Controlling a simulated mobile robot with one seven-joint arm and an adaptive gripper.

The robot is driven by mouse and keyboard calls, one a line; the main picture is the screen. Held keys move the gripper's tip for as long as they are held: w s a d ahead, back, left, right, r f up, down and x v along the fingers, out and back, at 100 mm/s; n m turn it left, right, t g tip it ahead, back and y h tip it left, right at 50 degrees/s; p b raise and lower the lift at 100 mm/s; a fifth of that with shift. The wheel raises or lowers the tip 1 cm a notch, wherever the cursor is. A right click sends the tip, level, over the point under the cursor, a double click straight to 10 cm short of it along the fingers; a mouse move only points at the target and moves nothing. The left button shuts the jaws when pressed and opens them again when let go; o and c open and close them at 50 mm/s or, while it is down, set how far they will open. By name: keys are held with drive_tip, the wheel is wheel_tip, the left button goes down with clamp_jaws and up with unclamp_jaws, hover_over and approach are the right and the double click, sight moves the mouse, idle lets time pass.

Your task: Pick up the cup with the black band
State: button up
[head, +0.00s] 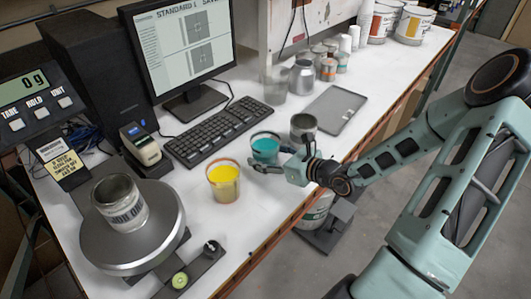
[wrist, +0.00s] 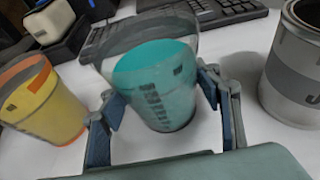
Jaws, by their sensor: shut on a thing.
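A clear cup with teal contents (head: 265,146) is at the middle of the white bench, with a greyish dark zone around its upper wall. In the wrist view the same teal cup (wrist: 160,88) stands upright between my fingers, with a column of dark marks on its side. My gripper (head: 268,160) reaches in from the right and is shut on this cup, one finger on each side. It also shows in the wrist view (wrist: 163,98). I cannot tell whether the cup's base touches the bench. A yellow cup with an orange band (head: 223,182) stands to its left.
An open grey can (head: 303,128) stands close to the right of the teal cup. The keyboard (head: 217,130) lies behind. A scale with a glass jar (head: 120,203) is at left. A grey tray (head: 335,109) lies farther back; bare bench lies in front.

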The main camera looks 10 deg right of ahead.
drive_tip(key=c, duration=0.6)
drive_tip(key=shift+o, duration=0.2)
drive_tip(key=shift+r, duration=0.25)
